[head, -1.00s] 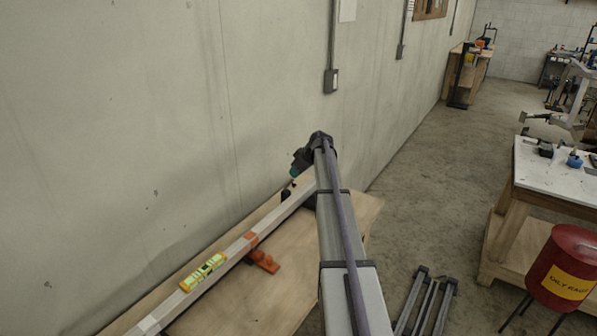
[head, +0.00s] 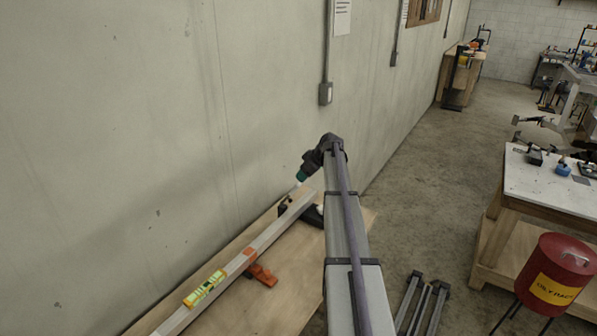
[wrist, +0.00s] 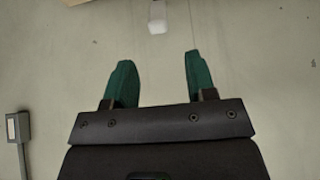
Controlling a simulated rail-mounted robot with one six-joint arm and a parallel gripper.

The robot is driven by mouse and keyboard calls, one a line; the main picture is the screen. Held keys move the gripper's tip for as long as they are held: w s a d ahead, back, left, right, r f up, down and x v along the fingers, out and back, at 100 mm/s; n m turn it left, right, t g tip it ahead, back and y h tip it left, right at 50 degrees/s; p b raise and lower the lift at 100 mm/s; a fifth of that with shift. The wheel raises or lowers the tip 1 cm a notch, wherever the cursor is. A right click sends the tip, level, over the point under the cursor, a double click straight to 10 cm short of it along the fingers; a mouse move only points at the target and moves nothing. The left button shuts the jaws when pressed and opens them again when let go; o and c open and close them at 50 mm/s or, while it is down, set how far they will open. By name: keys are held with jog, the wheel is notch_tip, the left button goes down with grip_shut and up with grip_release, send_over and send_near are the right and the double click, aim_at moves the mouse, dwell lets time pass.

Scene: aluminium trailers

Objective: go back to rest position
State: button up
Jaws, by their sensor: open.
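My gripper (head: 301,176) hangs at the end of my extended arm, near the wall and above the far end of the workbench. Only a teal fingertip shows there. In the wrist view my gripper (wrist: 156,60) has two green fingers spread apart with nothing between them. They face the bare wall. A pale bar end (wrist: 157,18) shows beyond the fingertips, apart from them.
A long aluminium bar (head: 225,277) lies on the wooden bench (head: 285,285) along the wall. It carries a yellow-green level (head: 205,287). An orange clamp (head: 262,275) and a dark clamp (head: 283,207) are at the bar. A red bin (head: 553,272) stands at right.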

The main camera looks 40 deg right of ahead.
jog(key=shift+s+d+r, duration=0.1)
jog(key=shift+s+r, duration=0.1)
jog(key=shift+r, duration=0.1)
